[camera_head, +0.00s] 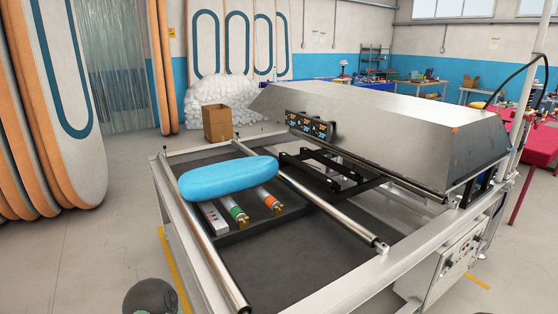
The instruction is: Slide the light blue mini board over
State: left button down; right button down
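The light blue mini board (228,178) is a rounded, puffy oblong. It lies across the left part of the machine's frame, over a dark tray (238,237), with its long side running left to right and its right end slightly farther back. Its left end is close to the left steel roller (210,245), and its right end is near the middle roller (315,205). I cannot tell whether it touches either roller. The board hides the back of the tray.
In front of the board lie a white block (213,217), a green-banded cylinder (235,210) and an orange-banded cylinder (269,199). A big metal hood (390,130) with digital displays (310,125) stands to the right, with a black bracket (325,168) beside it. A cardboard box (217,123) stands behind.

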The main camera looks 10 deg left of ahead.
aim_at(226, 178)
jog(key=j+z, duration=0.15)
jog(key=j, duration=0.4)
jog(key=i+j+z, duration=0.2)
jog(key=j, duration=0.4)
jog(key=k+j+z, duration=0.15)
jog(key=j, duration=0.4)
jog(key=j+z, duration=0.2)
jog(key=j, duration=0.4)
jog(key=k+j+z, duration=0.15)
jog(key=j, duration=0.4)
jog(key=j+z, duration=0.2)
jog(key=j, duration=0.35)
jog(key=k, duration=0.05)
